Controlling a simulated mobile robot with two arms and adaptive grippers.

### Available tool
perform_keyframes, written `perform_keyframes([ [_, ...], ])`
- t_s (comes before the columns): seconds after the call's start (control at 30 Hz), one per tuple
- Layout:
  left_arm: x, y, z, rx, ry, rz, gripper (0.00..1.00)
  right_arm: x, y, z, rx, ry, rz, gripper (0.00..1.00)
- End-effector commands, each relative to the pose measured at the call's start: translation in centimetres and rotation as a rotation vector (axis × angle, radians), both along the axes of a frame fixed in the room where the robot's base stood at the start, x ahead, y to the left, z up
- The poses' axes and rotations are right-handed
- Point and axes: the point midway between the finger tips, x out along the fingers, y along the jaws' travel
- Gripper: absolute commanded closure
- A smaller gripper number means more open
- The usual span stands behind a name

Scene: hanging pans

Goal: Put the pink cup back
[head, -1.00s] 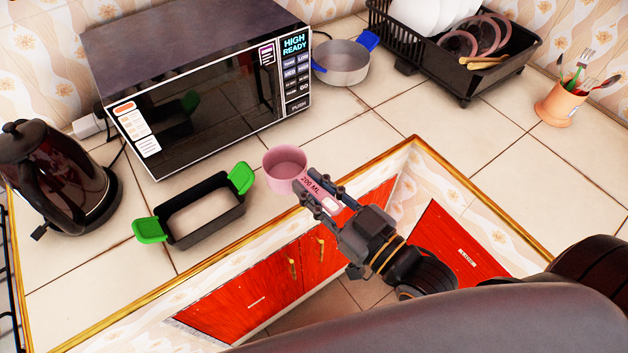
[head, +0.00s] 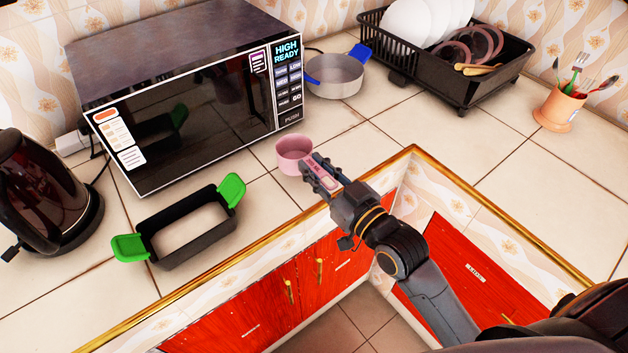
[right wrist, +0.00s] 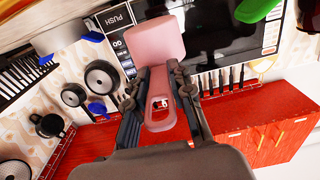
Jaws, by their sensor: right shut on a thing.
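The pink cup (head: 294,155) is a small measuring cup with a flat handle, seen in the head view in front of the microwave's right part. My right gripper (head: 322,175) is shut on its handle, and the cup body points away from the gripper. In the right wrist view the cup (right wrist: 155,38) shows beyond the fingertips, with its looped handle between the two fingers of the right gripper (right wrist: 158,88). Whether the cup touches the counter is unclear. My left gripper is not in view.
A black tray with green handles (head: 195,242) lies left of the cup. The microwave (head: 200,110), a grey pot (head: 338,78) and a dish rack (head: 455,85) stand behind. Pans (right wrist: 101,78) hang at left in the right wrist view.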

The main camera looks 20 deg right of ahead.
Motion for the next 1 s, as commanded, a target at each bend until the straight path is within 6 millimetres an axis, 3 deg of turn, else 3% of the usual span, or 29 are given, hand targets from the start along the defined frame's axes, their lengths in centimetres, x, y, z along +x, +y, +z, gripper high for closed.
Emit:
perform_keyframes([
  [0.23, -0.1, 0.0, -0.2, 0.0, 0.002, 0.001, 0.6, 1.6, 0.0, -1.9, -0.001, 0.0, 0.0, 1.0],
  [0.4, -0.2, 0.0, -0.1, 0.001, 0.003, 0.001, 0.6, 1.4, 0.0, -4.3, -0.002, 0.002, 0.0, 1.0],
  [0.83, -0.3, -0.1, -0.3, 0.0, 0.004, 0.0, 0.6, 1.4, 0.0, -5.1, -0.001, -0.001, 0.0, 1.0],
  [0.87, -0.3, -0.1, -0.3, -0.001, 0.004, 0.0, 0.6, 1.4, 0.0, -5.1, -0.001, 0.0, 0.0, 0.77],
  [0.97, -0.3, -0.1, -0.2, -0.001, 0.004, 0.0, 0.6, 1.4, 0.0, -5.1, -0.001, 0.0, 0.0, 0.56],
  [1.0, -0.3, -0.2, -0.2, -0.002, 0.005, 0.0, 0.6, 1.4, 0.0, -5.1, -0.001, 0.0, 0.0, 0.56],
])
